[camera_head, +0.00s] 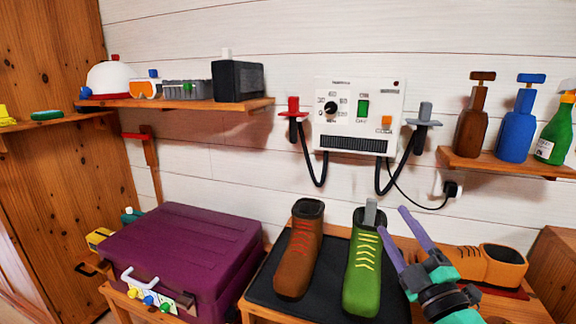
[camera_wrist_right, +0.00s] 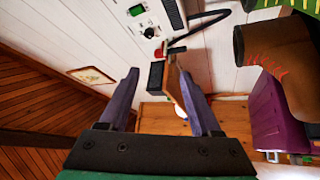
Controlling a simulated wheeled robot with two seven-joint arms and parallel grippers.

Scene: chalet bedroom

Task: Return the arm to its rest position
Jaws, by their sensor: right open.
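My right gripper (camera_head: 392,219) is at the lower right of the head view, its two purple fingers spread and nothing held between them. It is just right of the green boot (camera_head: 362,275); I cannot tell whether it touches it. A grey upright piece (camera_head: 371,212) shows at that boot's opening. In the right wrist view the fingers (camera_wrist_right: 157,72) are also apart, with the wall and shelf behind them. My left gripper is not in view.
A brown boot (camera_head: 300,255) stands left of the green one on a black mat (camera_head: 262,290). An orange shoe (camera_head: 500,266) lies behind my right gripper. A purple case (camera_head: 185,245) is at left. A wall dryer (camera_head: 360,110) with hoses hangs above; spray bottles (camera_head: 515,125) stand on the right shelf.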

